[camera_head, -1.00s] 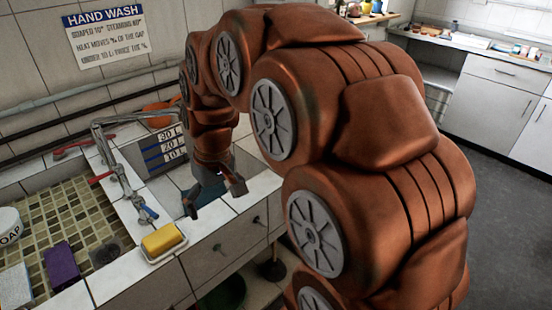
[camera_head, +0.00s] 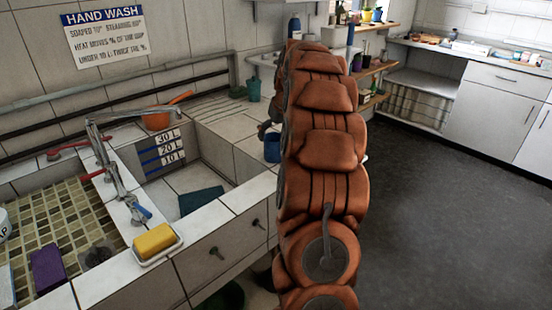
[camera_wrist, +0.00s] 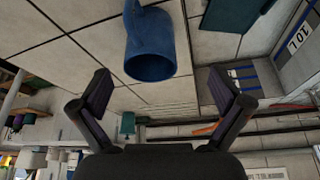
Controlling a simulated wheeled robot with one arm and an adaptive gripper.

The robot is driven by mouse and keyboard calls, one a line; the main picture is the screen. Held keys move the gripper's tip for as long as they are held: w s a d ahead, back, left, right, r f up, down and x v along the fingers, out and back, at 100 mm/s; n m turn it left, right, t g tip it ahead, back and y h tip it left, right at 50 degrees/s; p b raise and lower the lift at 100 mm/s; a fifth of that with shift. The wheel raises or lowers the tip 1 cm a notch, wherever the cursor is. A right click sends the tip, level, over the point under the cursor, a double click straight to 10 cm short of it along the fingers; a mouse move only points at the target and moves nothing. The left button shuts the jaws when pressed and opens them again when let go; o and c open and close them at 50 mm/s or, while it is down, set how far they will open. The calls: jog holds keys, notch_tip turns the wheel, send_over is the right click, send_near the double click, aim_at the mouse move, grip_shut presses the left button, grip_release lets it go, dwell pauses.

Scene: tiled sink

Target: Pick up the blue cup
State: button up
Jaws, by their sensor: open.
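The blue cup (camera_head: 272,148) stands on the tiled counter beside the sink basin, partly hidden behind my arm in the head view. In the wrist view the blue cup (camera_wrist: 151,50) is whole except for its handle at the top edge, its open mouth showing. My gripper (camera_wrist: 159,78) is open and empty, its two dark fingers apart on either side below the cup in that picture. In the head view only a small dark part of the gripper (camera_head: 265,128) shows by the cup. I cannot tell the exact gap between them.
A teal cup (camera_head: 253,88) stands farther back near the wall. A dark teal cloth (camera_head: 200,200) lies in the sink basin. A yellow sponge (camera_head: 155,240) sits in a dish at the front rim. A faucet (camera_head: 118,180) rises at left. Open floor lies at right.

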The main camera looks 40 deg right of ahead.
aim_at(275, 145)
jog(key=shift+d+p+x, duration=0.2)
jog(key=shift+d+x, duration=0.05)
jog(key=shift+x, duration=1.05)
jog(key=shift+d+p+x, duration=0.2)
jog(key=shift+p+x, duration=0.05)
jog(key=shift+x, duration=1.1)
jog(key=shift+d+p+x, duration=0.2)
jog(key=shift+d+x, duration=0.05)
jog(key=shift+x, duration=1.05)
jog(key=shift+r, duration=0.1)
jog(key=c, duration=1.2)
jog(key=shift+r, duration=0.1)
